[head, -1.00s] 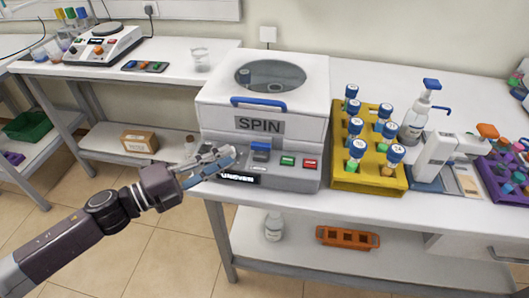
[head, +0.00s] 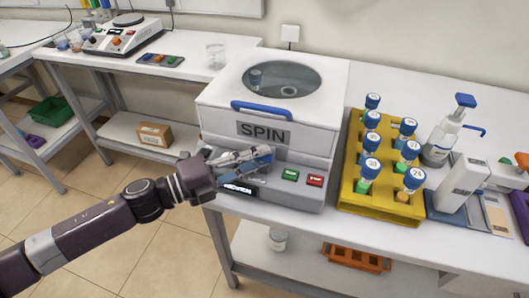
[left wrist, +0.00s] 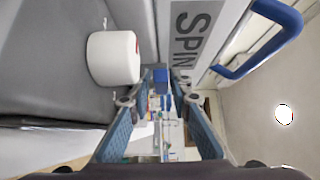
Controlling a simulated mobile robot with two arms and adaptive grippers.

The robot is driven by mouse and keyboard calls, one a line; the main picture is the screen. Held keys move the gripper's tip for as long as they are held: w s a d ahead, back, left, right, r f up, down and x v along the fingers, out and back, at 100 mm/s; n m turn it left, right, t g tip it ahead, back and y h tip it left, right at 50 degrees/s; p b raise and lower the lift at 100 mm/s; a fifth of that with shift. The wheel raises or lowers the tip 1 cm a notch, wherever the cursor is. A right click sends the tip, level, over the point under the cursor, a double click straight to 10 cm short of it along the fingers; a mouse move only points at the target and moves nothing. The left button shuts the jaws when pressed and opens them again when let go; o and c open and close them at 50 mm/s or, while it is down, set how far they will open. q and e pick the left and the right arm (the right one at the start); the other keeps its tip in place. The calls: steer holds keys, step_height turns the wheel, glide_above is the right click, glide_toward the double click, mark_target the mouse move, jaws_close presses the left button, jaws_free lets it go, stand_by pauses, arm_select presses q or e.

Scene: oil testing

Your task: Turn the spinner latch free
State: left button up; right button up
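The spinner (head: 292,150) is a white and grey box marked SPIN, with a round window in its lid and a blue handle (head: 262,109) on the lid's front. Its small blue latch (left wrist: 161,80) shows in the left wrist view, just past and between my fingertips. In the head view my gripper largely covers the latch. My left gripper (head: 256,158) is at the spinner's front panel, below the SPIN label. Its fingers stand apart in the left wrist view (left wrist: 154,92). I cannot tell whether they touch the latch. My right gripper is not in view.
A white round knob (left wrist: 113,58) is close beside my fingers. Green (head: 290,175) and red (head: 315,181) buttons sit right of the latch. A yellow rack (head: 382,207) with several blue-capped tubes stands right of the spinner. A pump bottle (head: 442,140) stands beyond.

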arm_select(q)
steer(key=shift+s+a+r, duration=0.1)
steer(key=shift+s+a, duration=0.1)
steer(key=c, duration=0.5)
jaws_close()
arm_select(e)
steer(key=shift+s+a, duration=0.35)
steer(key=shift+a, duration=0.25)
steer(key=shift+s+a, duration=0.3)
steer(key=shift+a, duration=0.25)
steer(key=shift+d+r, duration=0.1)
